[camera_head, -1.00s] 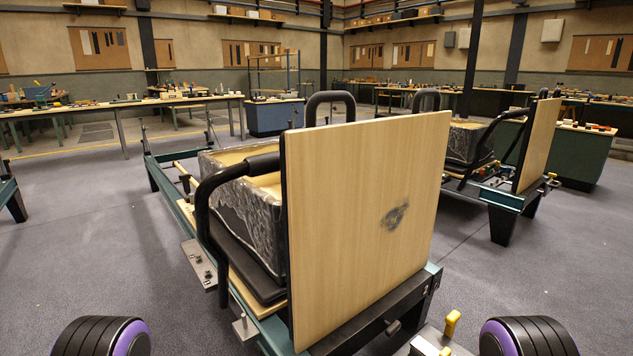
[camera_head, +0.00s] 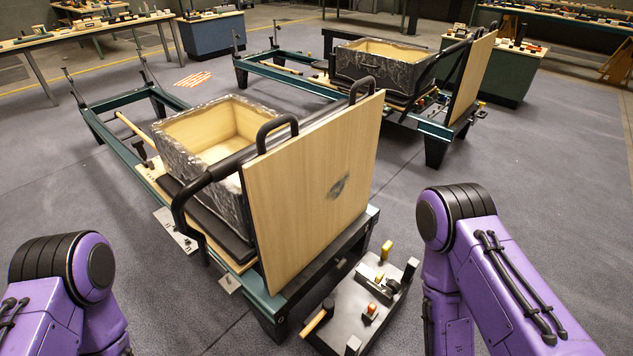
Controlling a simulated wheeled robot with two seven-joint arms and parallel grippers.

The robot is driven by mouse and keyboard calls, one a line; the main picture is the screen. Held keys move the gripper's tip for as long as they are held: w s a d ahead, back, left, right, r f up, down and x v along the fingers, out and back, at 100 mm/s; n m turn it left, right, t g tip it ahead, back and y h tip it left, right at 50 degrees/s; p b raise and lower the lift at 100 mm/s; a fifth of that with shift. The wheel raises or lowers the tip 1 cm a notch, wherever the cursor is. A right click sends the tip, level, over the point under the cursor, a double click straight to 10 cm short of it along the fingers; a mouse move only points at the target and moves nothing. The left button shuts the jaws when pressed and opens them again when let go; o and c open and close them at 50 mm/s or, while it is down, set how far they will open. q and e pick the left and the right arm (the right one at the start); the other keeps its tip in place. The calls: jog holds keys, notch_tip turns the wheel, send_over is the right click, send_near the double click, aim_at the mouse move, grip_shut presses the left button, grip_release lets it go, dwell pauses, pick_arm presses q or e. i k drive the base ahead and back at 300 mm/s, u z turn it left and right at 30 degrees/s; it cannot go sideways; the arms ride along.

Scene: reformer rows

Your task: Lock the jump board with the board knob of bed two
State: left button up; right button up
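A tall wooden jump board (camera_head: 300,190) with a dark smudge stands upright at the near end of the closer reformer bed (camera_head: 150,178). A second jump board (camera_head: 470,80) stands at the end of the bed farther right (camera_head: 290,84). I cannot tell which bed is bed two. A yellow knob (camera_head: 387,248) stands by the lower right of the closer board; I cannot tell whether it is the board knob or whether it is locked. My purple arms show at the lower left and lower right, and both grippers are out of view.
A dark platform (camera_head: 340,325) at the closer bed's near end holds a red-topped block (camera_head: 371,309) and an orange handle (camera_head: 318,322). An open stone-sided box (camera_head: 168,138) sits on the closer bed. Workbenches line the back. Floor is clear at left.

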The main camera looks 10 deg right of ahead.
aim_at(340, 264)
jog(key=z, duration=0.55)
jog(key=k, duration=0.65)
jog(key=z, duration=1)
jog(key=i, duration=1.6)
jog(key=u, duration=0.85)
